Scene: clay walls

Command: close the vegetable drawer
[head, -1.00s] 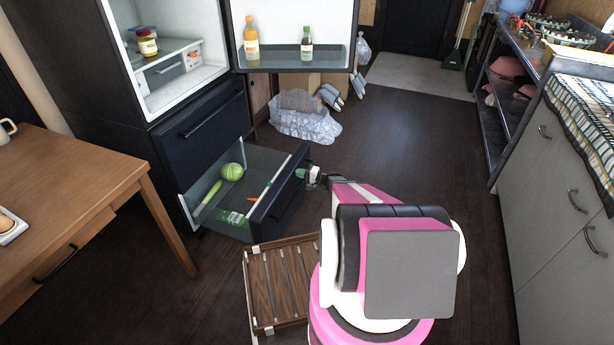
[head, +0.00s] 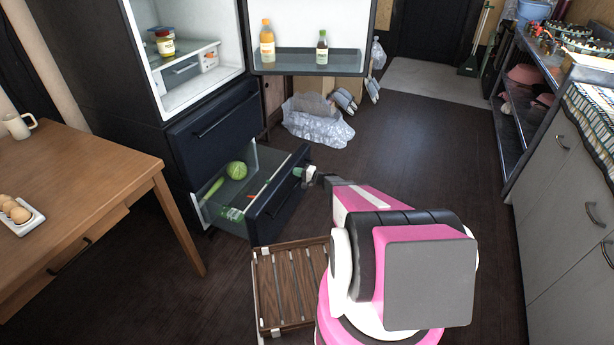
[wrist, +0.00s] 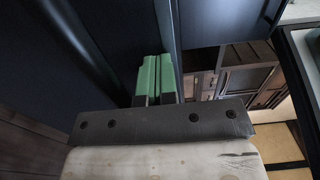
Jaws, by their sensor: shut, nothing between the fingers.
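The vegetable drawer (head: 274,206) is the bottom drawer of the dark fridge and stands partly open. Inside it lie a round green cabbage (head: 236,170), a long green vegetable (head: 212,190) and a green packet (head: 234,213). My gripper (head: 301,172) is at the right end of the drawer's dark front, by its handle. In the wrist view its green fingertips (wrist: 155,76) are together with nothing between them, close against the dark front panel. I cannot tell whether they touch it.
A closed drawer (head: 215,125) is above. The fridge door (head: 306,65) stands open with bottles on its shelf. A wooden table (head: 80,190) is at left, a slatted wooden rack (head: 290,285) below the drawer, a crumpled clear bag (head: 318,128) behind.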

